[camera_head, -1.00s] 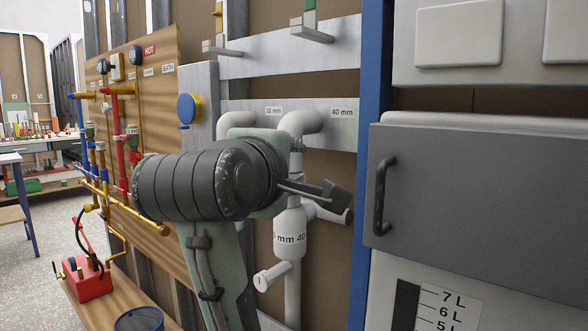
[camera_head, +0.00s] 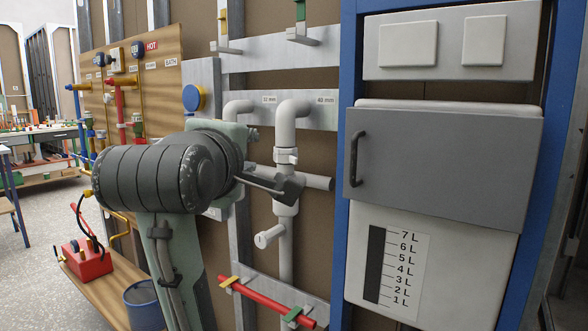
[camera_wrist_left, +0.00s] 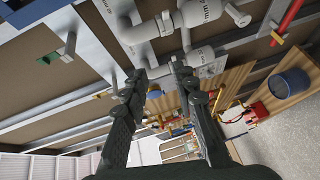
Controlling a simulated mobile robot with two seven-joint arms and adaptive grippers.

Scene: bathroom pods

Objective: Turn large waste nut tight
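The large white waste pipe under the 40 mm label (camera_head: 326,99) bends down to a white ribbed nut (camera_head: 287,156) above the white trap body (camera_head: 286,205). The nut also shows at the top of the left wrist view (camera_wrist_left: 166,23). My left gripper (camera_head: 292,188) is in front of the trap, just below the nut in the head view. In the left wrist view my left gripper's two fingers (camera_wrist_left: 158,72) are apart with nothing between them, and the pipework lies beyond their tips. My right gripper is not in view.
A smaller white pipe (camera_head: 237,108) under the 32 mm label stands left, partly behind my left arm. A grey cabinet door (camera_head: 440,160) is right of the blue post (camera_head: 350,120). A red bar (camera_head: 265,302), blue bucket (camera_head: 143,303) and red pump box (camera_head: 88,262) are lower.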

